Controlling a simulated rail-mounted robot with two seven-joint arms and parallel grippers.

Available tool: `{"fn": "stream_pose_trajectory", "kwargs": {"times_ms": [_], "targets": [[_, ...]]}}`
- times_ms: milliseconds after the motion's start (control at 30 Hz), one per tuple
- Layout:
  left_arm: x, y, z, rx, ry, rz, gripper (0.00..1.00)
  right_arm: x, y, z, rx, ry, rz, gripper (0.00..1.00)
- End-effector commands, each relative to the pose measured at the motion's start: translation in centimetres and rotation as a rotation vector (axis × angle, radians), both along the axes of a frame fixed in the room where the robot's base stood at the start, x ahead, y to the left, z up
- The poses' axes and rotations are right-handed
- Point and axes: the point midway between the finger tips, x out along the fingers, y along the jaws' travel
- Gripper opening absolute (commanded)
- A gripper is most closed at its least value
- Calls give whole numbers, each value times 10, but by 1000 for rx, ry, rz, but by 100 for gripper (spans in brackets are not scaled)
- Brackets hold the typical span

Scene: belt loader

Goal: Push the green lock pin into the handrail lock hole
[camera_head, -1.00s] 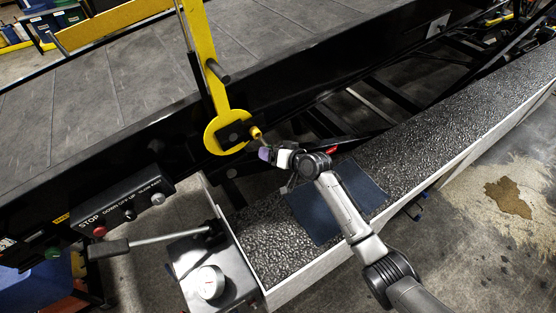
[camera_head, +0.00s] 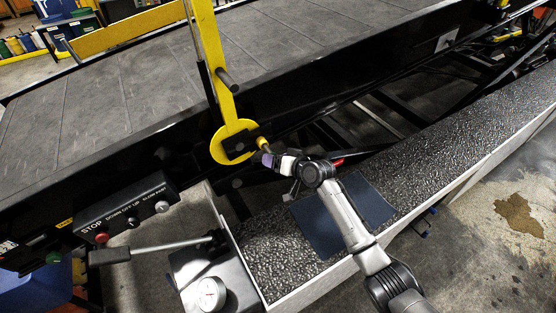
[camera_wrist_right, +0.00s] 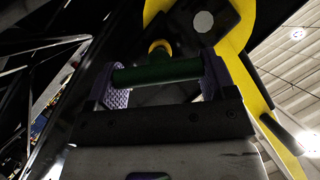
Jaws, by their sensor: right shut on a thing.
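The green lock pin shows in the right wrist view as a green crossbar (camera_wrist_right: 158,73) lying between the purple fingers of my right gripper (camera_wrist_right: 158,84), which is shut on it. A yellow round end (camera_wrist_right: 158,48) shows just behind the bar. In the head view my right gripper (camera_head: 269,159) is just right of and below a yellow stub (camera_head: 262,144) by the black lock block (camera_head: 240,144) on the yellow handrail disc (camera_head: 218,150). The lock hole itself cannot be made out, nor can how deep the pin sits. My left gripper is not in view.
The yellow handrail post (camera_head: 206,45) rises from the disc, with a dark peg (camera_head: 227,79) on it. A control box (camera_head: 125,207) with buttons, a lever (camera_head: 150,243) and a gauge (camera_head: 208,293) are lower left. A textured step (camera_head: 440,140) runs along the right.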

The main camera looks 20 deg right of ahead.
Motion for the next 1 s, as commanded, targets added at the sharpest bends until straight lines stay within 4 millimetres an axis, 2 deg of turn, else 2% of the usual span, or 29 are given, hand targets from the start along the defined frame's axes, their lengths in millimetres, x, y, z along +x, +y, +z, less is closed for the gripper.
{"fn": "stream_pose_trajectory", "kwargs": {"times_ms": [1000], "targets": [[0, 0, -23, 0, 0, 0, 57, 24, 4, 0, 1, -1, 0, 44]]}}
